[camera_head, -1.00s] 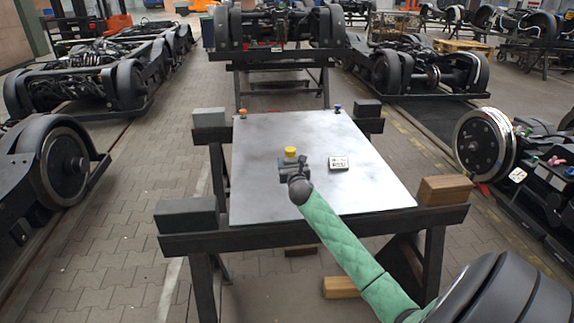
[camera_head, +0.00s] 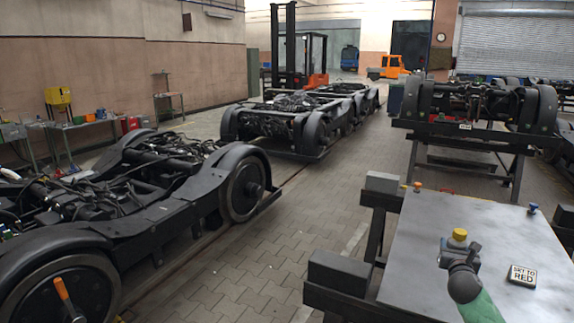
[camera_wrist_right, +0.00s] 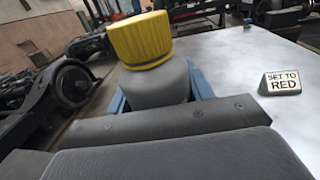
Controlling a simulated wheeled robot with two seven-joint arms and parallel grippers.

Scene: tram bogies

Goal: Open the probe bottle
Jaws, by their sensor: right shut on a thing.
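The probe bottle is grey with a yellow ribbed cap (camera_wrist_right: 140,40); the cap also shows in the head view (camera_head: 459,235). The bottle's grey body (camera_wrist_right: 158,84) is upright in the right wrist view. My right gripper (camera_head: 460,252) is shut on the bottle's body, below the cap, over the grey metal table top (camera_head: 425,272). The cap sits on the bottle. Much of the lower body is hidden by the gripper. My left gripper is in neither current view.
A small sign reading "SET TO RED" (camera_head: 523,276) stands right of the bottle. An orange-topped knob (camera_head: 417,187) and a blue-topped knob (camera_head: 532,209) are at the table's far edge. Bogies (camera_head: 190,185) stand to the left, with paved floor (camera_head: 275,262) between.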

